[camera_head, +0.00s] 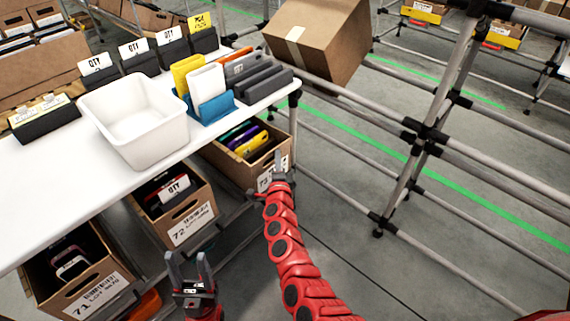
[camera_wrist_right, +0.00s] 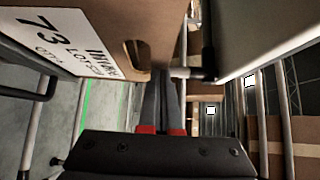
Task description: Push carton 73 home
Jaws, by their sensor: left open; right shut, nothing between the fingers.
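Carton 73 (camera_head: 237,171) is a brown open box with colourful items in it, under the right end of the white table; part of it sticks out past the table edge. Its label and hand hole fill the upper left of the right wrist view (camera_wrist_right: 112,22). My right gripper (camera_head: 279,165) is shut and empty at the carton's labelled front, hiding part of it. In the right wrist view its fingers (camera_wrist_right: 163,95) are close to the face beside the hand hole; I cannot tell whether they touch. My left gripper (camera_head: 188,262) is open and empty, below carton 72.
Carton 72 (camera_head: 187,226) and carton 71 (camera_head: 105,291) sit in the rack to the left. The white table (camera_head: 50,190) above holds a white bin (camera_head: 135,130). A tilted carton (camera_head: 330,45) and a pipe rack (camera_head: 430,130) stand right; floor between is clear.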

